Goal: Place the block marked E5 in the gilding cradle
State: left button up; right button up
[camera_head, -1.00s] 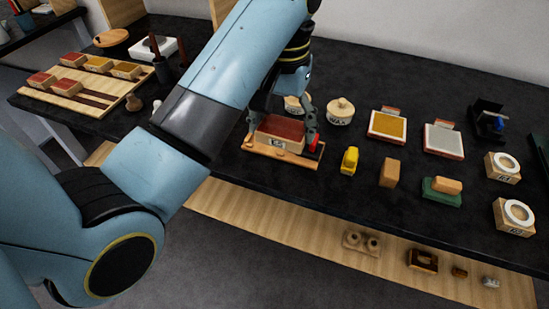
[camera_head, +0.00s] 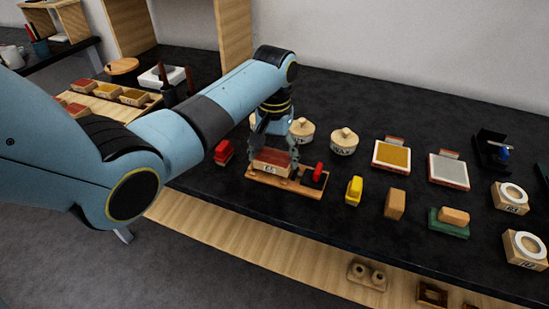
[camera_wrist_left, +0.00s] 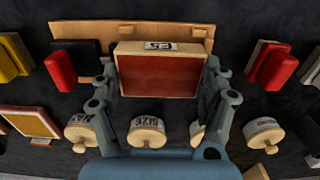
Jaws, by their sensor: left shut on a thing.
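The block marked E5 (camera_head: 271,168) is pale wood with a red top and a dark-lettered white label on its front. My left gripper (camera_head: 272,150) is shut on it, with a finger at each end. In the left wrist view the block (camera_wrist_left: 160,76) sits between the fingers (camera_wrist_left: 162,95), label upside down. The gilding cradle (camera_head: 308,190) is a low wooden board with a red and black part at its right end; it also shows in the left wrist view (camera_wrist_left: 85,29). The block is over or on the cradle's left part; I cannot tell whether it touches. My right gripper is not in view.
A red block (camera_head: 223,152) stands left of the cradle, a yellow one (camera_head: 354,190) and a tan one (camera_head: 395,204) to the right. Lidded pots (camera_head: 344,141) stand behind. A wooden tray (camera_head: 120,112) of blocks lies far left. Dark bench top is free between.

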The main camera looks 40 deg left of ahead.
aim_at(274, 157)
pick_arm(q)
jog(key=shift+f, duration=0.7)
jog(key=o, duration=0.8)
jog(key=shift+f, duration=0.1)
jog(key=o, duration=0.4)
notch_tip(274, 157, up, 12)
jog(key=shift+r, duration=0.15)
